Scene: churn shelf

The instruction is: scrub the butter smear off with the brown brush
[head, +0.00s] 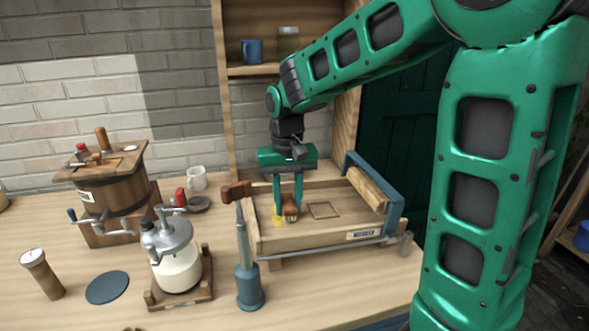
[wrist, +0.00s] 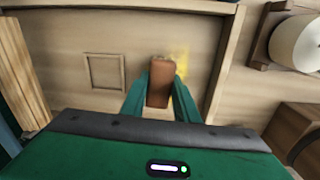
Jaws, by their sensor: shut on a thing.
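My gripper (head: 288,203) is shut on the brown brush (head: 291,207) and holds it down inside the wooden tray (head: 330,237). In the wrist view the brush (wrist: 159,82) sits between the two green fingers. The butter smear (head: 278,218) is a yellow patch on the tray floor, just left of the brush in the head view. In the wrist view the smear (wrist: 179,60) shows beside and beyond the brush's upper right end. Part of the smear may be hidden by the brush. I cannot tell whether the bristles touch the floor.
A square outline (head: 323,210) lies on the tray floor. A wooden roller (head: 366,188) on a blue frame stands at the tray's right end.

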